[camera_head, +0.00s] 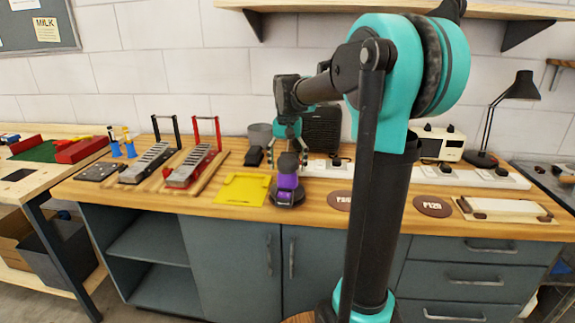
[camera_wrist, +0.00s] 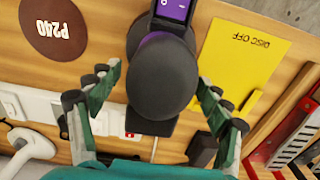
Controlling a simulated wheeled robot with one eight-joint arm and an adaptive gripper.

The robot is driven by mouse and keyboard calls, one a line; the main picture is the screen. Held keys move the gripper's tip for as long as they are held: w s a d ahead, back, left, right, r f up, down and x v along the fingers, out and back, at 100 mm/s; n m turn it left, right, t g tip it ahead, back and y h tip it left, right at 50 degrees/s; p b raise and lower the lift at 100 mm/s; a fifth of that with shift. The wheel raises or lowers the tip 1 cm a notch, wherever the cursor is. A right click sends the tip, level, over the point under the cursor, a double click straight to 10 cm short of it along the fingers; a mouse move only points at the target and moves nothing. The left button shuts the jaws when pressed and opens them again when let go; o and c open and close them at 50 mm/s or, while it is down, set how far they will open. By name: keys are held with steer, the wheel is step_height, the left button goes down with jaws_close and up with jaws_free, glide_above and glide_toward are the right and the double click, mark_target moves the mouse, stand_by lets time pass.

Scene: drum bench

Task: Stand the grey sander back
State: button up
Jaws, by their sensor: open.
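A sander-like tool (camera_head: 288,180), dark grey with a purple body, stands upright on the wooden bench, right of the yellow mat. In the wrist view its round grey top (camera_wrist: 160,75) fills the middle, with a purple part and small display towards the top edge. My gripper (camera_head: 289,148) is above it, pointing down. In the wrist view my gripper's fingers (camera_wrist: 160,80) are spread on both sides of the grey top, with a gap on each side. The tool's underside is hidden.
The yellow mat (camera_head: 242,189) reads DISC OFF in the wrist view. A brown P240 disc (camera_wrist: 55,28) lies on the other side. A small black block (camera_head: 254,156) and grey cup (camera_head: 260,134) stand behind. Red and black-framed metal fixtures (camera_head: 190,165) are left. White strips lie behind.

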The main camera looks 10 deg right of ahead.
step_height(320, 180, up, 13)
stand_by(0.5)
steer(key=shift+r, duration=0.1)
stand_by(1.8)
